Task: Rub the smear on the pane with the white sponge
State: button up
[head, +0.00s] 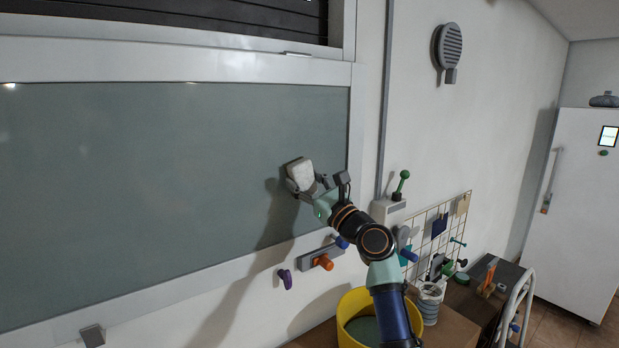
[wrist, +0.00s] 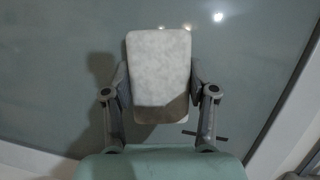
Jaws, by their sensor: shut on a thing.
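The white sponge (head: 301,172) is held between the fingers of my gripper (head: 302,183), in front of the right part of the pane (head: 150,170). In the wrist view the sponge (wrist: 160,55) stands upright between both fingers of my gripper (wrist: 159,88), its broad face toward the camera and its lower part in shadow. The pane (wrist: 60,70) lies behind it. I cannot tell whether the sponge touches the pane. I cannot make out a clear smear; a short dark streak (wrist: 221,137) shows beside the right finger, and I cannot tell what it is.
A pale frame (head: 200,283) edges the pane. Below it are a wall rail with coloured knobs (head: 322,258) and a purple hook (head: 286,278). A yellow bucket (head: 350,308), a striped cup (head: 430,300) and a wire grid (head: 440,228) stand near my arm. The pane's left is clear.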

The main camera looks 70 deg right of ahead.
aim_at(267, 178)
jog(key=shift+w+a, duration=0.5)
jog(key=shift+a, duration=0.35)
jog(key=shift+w+a, duration=0.5)
jog(key=shift+a, duration=0.3)
jog(key=shift+w+a+f, duration=0.1)
jog(key=shift+w+a, duration=1.1)
jog(key=shift+a, duration=0.3)
jog(key=s+a, duration=0.3)
jog(key=s, duration=0.2)
jog(key=shift+a, duration=0.15)
jog(key=shift+s, duration=0.1)
jog(key=shift+s+a, duration=0.4)
jog(key=shift+s, duration=0.2)
jog(key=shift+s+a, duration=0.4)
jog(key=shift+s, duration=0.2)
